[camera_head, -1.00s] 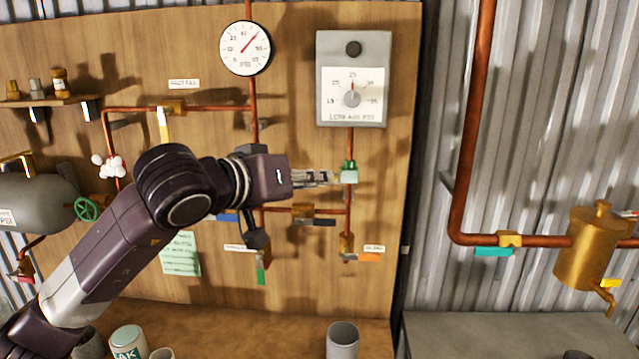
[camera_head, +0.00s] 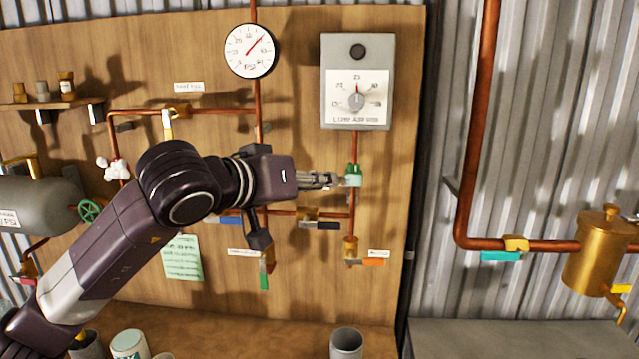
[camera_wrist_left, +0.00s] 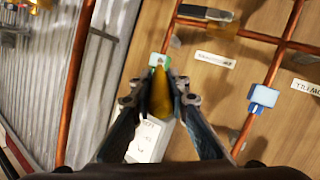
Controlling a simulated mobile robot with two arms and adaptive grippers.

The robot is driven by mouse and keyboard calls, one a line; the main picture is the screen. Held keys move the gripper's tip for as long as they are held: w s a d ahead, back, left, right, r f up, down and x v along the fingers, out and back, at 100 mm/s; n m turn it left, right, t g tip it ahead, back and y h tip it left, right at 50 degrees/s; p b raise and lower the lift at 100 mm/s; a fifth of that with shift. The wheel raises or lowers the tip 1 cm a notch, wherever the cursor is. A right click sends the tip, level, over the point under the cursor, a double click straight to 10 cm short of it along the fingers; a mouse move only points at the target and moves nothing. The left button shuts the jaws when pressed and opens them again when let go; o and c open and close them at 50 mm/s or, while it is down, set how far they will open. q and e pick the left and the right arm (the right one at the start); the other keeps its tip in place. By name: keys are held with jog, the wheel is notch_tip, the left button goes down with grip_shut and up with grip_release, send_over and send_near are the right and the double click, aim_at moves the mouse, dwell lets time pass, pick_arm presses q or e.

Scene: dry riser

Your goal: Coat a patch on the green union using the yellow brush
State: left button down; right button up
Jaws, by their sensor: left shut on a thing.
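The green union (camera_head: 354,170) sits on the vertical copper pipe below the grey switch box. It has a pale patch on its lower front. My left gripper (camera_head: 334,180) reaches it from the left, its fingertips close beside it. In the left wrist view the gripper (camera_wrist_left: 160,100) is shut on the yellow brush (camera_wrist_left: 161,96), which points at the green union (camera_wrist_left: 154,60). The brush tip overlaps the union's edge there; I cannot tell whether they touch. The brush is hidden in the head view. My right gripper is not in view.
The switch box (camera_head: 356,55) is above the union, and a round gauge (camera_head: 249,51) is at upper left. A valve with a black handle (camera_head: 318,226) and one with an orange handle (camera_head: 373,262) are below. A grey cup (camera_head: 346,343) stands on the bench.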

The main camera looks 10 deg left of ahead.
pick_arm(q)
jog(key=shift+s+f+b, duration=0.15)
jog(key=shift+s+b, duration=0.35)
jog(key=shift+s, duration=0.3)
jog(key=s+b, duration=0.1)
jog(key=s, duration=0.3)
jog(key=shift+s+b, duration=0.1)
jog(key=shift+b, duration=0.25)
jog(key=s+b, duration=0.1)
jog(key=s, duration=0.2)
